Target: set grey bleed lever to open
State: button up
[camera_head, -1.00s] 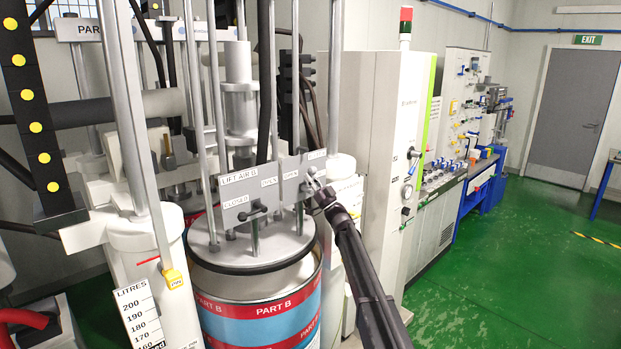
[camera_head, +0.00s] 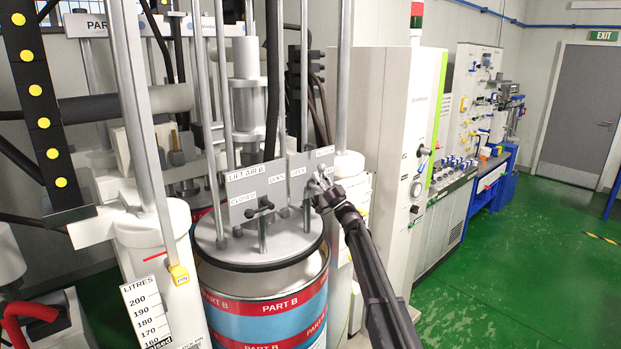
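A grey panel with the plate "LIFT AIR B" (camera_head: 244,176) stands above the Part B drum (camera_head: 265,306). A black lever (camera_head: 260,207) sits on it by the label "CLOSED". To its right, a second grey plate (camera_head: 300,165) bears an "OPEN" label and another label too small to read. A small grey lever (camera_head: 322,173) shows at this plate's right side. My gripper (camera_head: 322,190) is right at this lever, at the end of my dark arm coming from the lower right. The fingers are small and dark, partly covering the lever; whether they grip it is unclear.
Upright metal rods and a black hose (camera_head: 272,80) rise around the panel. A white cabinet (camera_head: 385,150) with a signal light stands to the right. A white level scale (camera_head: 150,315) is at the lower left. Green floor (camera_head: 520,270) is open at the right.

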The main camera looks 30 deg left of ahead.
jog(key=shift+s+d+r, duration=0.25)
jog(key=shift+d+r, duration=0.05)
jog(key=shift+r, duration=0.1)
jog(key=shift+a+f, duration=0.1)
jog(key=shift+a, duration=0.2)
